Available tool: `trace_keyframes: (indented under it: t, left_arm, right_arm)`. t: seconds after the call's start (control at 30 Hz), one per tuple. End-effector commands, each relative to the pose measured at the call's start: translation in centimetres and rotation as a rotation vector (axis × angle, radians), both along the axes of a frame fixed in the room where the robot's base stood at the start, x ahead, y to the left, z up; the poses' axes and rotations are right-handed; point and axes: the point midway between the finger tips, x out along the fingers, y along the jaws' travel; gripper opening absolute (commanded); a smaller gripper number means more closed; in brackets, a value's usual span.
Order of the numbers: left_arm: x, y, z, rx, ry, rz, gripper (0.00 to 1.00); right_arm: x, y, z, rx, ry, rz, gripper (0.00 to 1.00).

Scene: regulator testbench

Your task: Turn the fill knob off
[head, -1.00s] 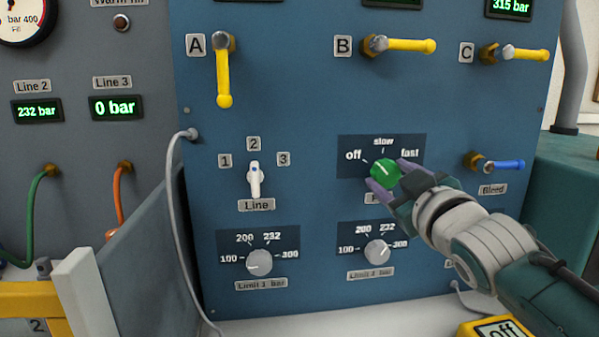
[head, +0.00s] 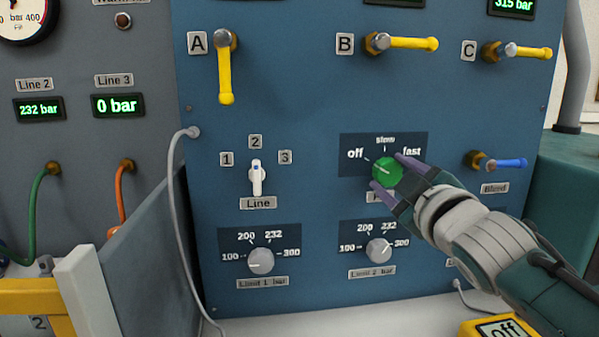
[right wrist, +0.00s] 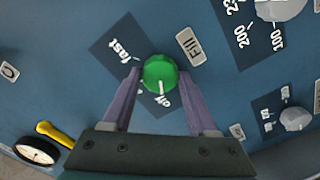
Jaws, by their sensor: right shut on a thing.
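The green fill knob (head: 387,173) sits on the blue panel, under the printed marks off, slow and fast. Its white line points up and left, toward off. In the right wrist view the knob (right wrist: 160,73) shows its line pointing at the partly covered off mark, and a Fill label (right wrist: 190,46) is beside it. My right gripper (head: 388,171) is shut on the knob, with one purple finger at its lower left and the other at its upper right. In the right wrist view the fingers (right wrist: 160,75) are on both sides of the knob. My left gripper is not in view.
The Limit 2 knob (head: 379,250) is just below, and the blue Bleed lever (head: 506,163) is to the right. Yellow lever B (head: 410,43) is above. The white Line selector (head: 257,178) is to the left, with clear panel between.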

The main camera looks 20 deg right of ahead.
Motion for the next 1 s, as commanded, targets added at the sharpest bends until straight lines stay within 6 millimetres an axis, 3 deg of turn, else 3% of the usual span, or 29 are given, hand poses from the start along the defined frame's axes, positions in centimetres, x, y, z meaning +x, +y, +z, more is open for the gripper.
trace_keyframes:
  t: [0.1,0.13,0.37,0.73,1.0]
  left_arm:
    - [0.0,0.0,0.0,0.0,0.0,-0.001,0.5]
    - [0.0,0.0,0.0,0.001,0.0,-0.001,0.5]
    - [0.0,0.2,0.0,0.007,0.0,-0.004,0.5]
    - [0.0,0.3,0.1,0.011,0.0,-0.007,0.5]
    - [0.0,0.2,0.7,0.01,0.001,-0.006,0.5]
  right_arm:
    - [0.0,0.0,0.0,-0.005,0.001,0.0,0.03]
    - [0.0,0.0,0.0,-0.005,0.001,0.0,0.61]
    - [0.0,0.0,0.0,-0.003,0.001,0.0,0.87]
    - [-0.6,0.2,0.0,-0.001,0.001,0.001,0.89]
    - [-5.1,1.2,0.0,-0.001,0.003,0.001,0.89]
